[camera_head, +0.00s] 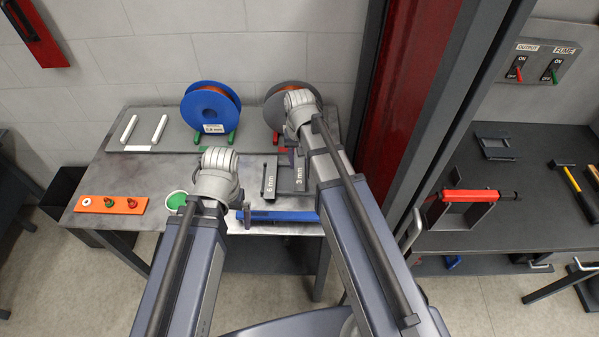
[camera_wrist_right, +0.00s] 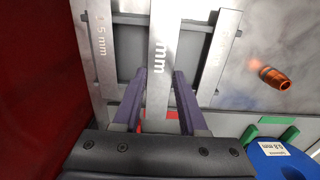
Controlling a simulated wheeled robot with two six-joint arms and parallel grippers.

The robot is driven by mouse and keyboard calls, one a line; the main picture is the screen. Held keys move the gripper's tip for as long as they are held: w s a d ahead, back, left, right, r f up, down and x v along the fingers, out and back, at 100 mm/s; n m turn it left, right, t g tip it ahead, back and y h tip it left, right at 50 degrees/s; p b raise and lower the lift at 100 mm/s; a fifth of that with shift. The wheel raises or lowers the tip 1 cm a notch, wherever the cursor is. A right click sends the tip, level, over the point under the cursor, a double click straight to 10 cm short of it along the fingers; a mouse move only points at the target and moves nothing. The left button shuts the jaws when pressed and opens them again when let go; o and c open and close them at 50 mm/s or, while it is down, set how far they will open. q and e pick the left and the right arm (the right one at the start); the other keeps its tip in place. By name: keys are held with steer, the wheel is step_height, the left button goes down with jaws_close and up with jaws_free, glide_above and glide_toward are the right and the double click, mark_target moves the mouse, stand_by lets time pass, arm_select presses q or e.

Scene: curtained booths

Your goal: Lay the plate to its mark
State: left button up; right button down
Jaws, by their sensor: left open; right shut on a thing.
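In the head view this gripper (camera_head: 287,150) is over the far end of the plate marked "3 mm" (camera_head: 299,177), partly hidden by my arm. A plate marked "6 mm" (camera_head: 270,182) lies to its left. A plate marked "1.5 mm" (camera_wrist_right: 100,45) shows in the right wrist view. My left gripper (camera_head: 241,216) is open, near the table's front edge. I cannot tell which mark is meant.
A blue spool (camera_head: 210,108) and a grey spool (camera_head: 275,103) stand at the back. A blue bar (camera_head: 285,216) lies along the front edge.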

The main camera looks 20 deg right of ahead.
mark_target(300, 168)
steer(key=shift+f+b, duration=1.75)
steer(key=shift+f, duration=0.05)
steer(key=shift+f+b, duration=0.55)
steer(key=shift+c, duration=2.2)
jaws_free()
steer(key=shift+r, duration=0.1)
steer(key=shift+r, duration=0.15)
step_height(300, 168, up, 13)
steer(key=p, duration=1.3)
steer(key=shift+f, duration=0.35)
step_height(300, 168, down, 12)
steer(key=b, duration=1.2)
steer(key=shift+f+b, duration=0.2)
steer(key=shift+b, duration=0.1)
steer(key=shift+r, duration=0.15)
